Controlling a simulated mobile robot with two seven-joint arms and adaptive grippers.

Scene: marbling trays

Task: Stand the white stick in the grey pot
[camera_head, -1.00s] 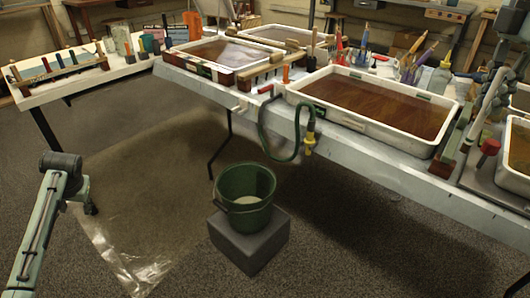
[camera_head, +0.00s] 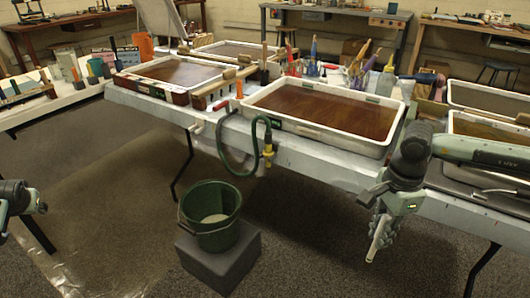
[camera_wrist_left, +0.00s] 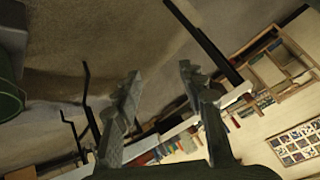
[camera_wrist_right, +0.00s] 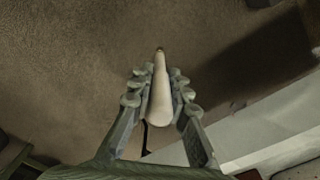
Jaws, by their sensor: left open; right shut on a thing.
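The white stick (camera_head: 377,242) hangs below my right gripper (camera_head: 386,222), in front of the table's front edge, tilted with its lower end to the left. In the right wrist view the stick (camera_wrist_right: 160,98) lies between the two fingers, which are shut on it, its far end pointing away from the gripper. My left gripper (camera_wrist_left: 158,72) is open and empty in the left wrist view; only part of the left arm shows at the left edge of the head view. I cannot tell which of the small containers on the table is the grey pot.
A green bucket (camera_head: 211,236) stands on a grey block (camera_head: 222,268) on the floor. Shallow trays such as the large white one (camera_head: 272,117) fill much of the table. A green hose (camera_head: 222,142) hangs at the front edge.

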